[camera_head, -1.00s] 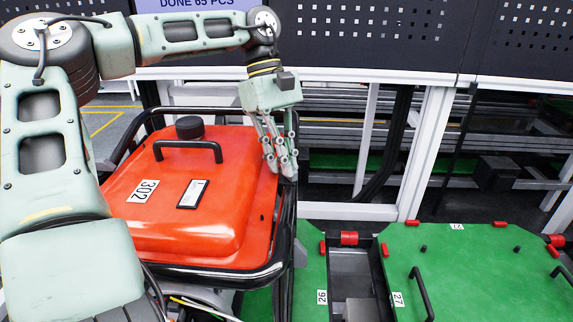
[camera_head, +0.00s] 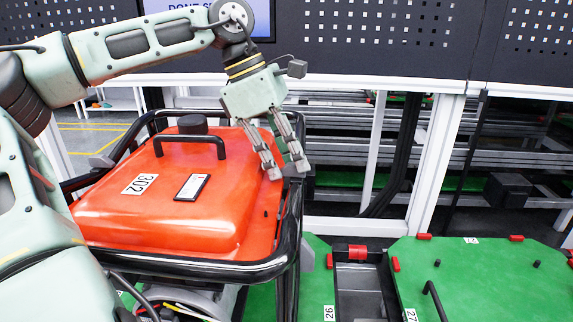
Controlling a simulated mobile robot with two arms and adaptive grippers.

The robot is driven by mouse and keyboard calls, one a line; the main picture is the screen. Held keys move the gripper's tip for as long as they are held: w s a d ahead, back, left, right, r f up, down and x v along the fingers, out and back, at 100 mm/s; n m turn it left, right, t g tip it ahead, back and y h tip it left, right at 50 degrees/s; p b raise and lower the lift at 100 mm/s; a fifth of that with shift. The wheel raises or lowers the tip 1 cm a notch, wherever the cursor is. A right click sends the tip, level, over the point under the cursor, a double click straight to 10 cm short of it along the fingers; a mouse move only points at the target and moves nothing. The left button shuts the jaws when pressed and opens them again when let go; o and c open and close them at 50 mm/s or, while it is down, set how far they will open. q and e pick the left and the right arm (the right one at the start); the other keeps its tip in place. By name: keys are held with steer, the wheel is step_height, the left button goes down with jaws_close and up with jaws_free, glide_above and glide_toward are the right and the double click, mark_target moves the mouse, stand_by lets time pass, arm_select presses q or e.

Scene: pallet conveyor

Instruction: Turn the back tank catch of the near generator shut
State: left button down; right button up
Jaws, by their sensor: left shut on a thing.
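The near generator has a red-orange tank (camera_head: 215,228) with label 302, a black cap (camera_head: 192,124) and a black handle, inside a black tube frame (camera_head: 205,268). My left gripper (camera_head: 285,169) is at the tank's back right corner, its fingers slanting down to the right. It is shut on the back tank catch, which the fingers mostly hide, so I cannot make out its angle. A small dark fitting (camera_head: 265,213) shows further forward on the tank's right side. My right gripper is not in view.
Right of the generator are green pallet plates (camera_head: 480,275) with red corner pieces and a dark slot (camera_head: 362,290) between them. White posts (camera_head: 437,160) and a dark perforated panel (camera_head: 380,30) stand behind. The frame's top rail runs close beside my left fingers.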

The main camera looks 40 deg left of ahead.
arm_select(q)
steer(key=shift+r+n, duration=0.1)
steer(key=shift+n, duration=0.4)
steer(key=c, duration=1.8)
jaws_free()
steer(key=v, duration=1.2)
steer(key=shift+s+d+b, duration=0.2)
steer(key=shift+d+b, duration=0.05)
steer(key=shift+b, duration=0.05)
